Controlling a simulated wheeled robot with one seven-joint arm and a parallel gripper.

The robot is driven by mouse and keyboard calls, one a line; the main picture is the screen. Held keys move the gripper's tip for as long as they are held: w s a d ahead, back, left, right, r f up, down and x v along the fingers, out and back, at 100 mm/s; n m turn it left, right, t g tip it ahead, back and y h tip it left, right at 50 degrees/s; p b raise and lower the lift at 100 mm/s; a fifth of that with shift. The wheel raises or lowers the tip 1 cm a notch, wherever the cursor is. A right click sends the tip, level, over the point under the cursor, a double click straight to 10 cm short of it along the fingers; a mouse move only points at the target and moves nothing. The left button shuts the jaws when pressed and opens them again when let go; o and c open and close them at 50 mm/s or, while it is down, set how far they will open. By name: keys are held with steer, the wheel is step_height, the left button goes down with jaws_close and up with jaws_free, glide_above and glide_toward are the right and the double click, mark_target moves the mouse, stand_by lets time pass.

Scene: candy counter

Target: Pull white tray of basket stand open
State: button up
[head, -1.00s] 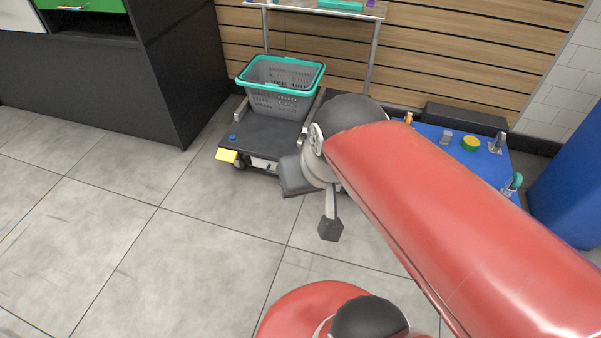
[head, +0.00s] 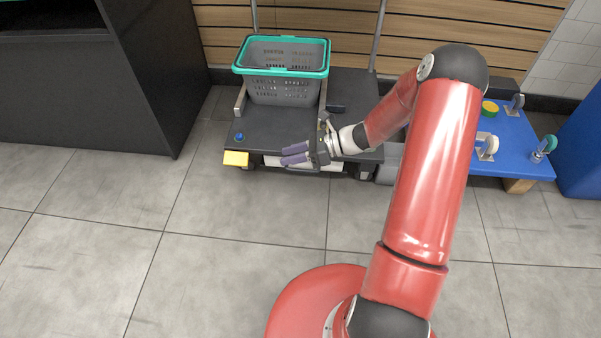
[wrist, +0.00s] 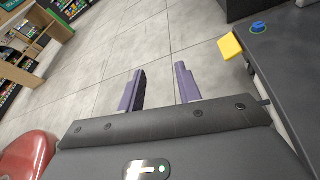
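The basket stand (head: 263,125) is a low dark platform at the back wall, with a teal-rimmed grey basket (head: 283,90) on it. Its white tray (head: 330,164) shows as a narrow white strip under the platform's front edge, partly hidden by my gripper. My gripper (head: 283,155) is in front of the stand's front edge, its purple fingers pointing left. In the wrist view the two fingers (wrist: 158,90) are apart with only floor between them. I cannot tell whether the gripper touches the tray.
A yellow block (head: 236,158) and a blue knob (head: 239,136) sit at the stand's front left corner. A blue platform with casters (head: 520,150) stands at the right, a dark cabinet (head: 140,70) at the left. The tiled floor in front is clear.

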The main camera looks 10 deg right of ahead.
steer(key=w+d+f+m+t+y+b, duration=0.1)
steer(key=w+d+f+m+t, duration=0.1)
steer(key=f+m+t, duration=0.3)
steer(key=w+d+f+m+t+b, duration=0.1)
steer(key=w+d+f+m+t, duration=0.15)
steer(key=f+m, duration=0.45)
steer(key=m+t+h+b, duration=0.2)
steer(key=m+t+h, duration=0.5)
steer(key=m, duration=0.5)
glide_toward(301, 170)
steer(key=w+y, duration=0.1)
steer(key=w, duration=0.2)
steer(key=shift+t, duration=0.35)
steer(key=x, duration=0.5)
steer(key=a+f+x, duration=0.1)
steer(key=x, duration=0.1)
steer(key=shift+w+a+b, duration=0.1)
steer(key=shift+b, duration=0.25)
steer(key=shift+c, duration=0.2)
jaws_close()
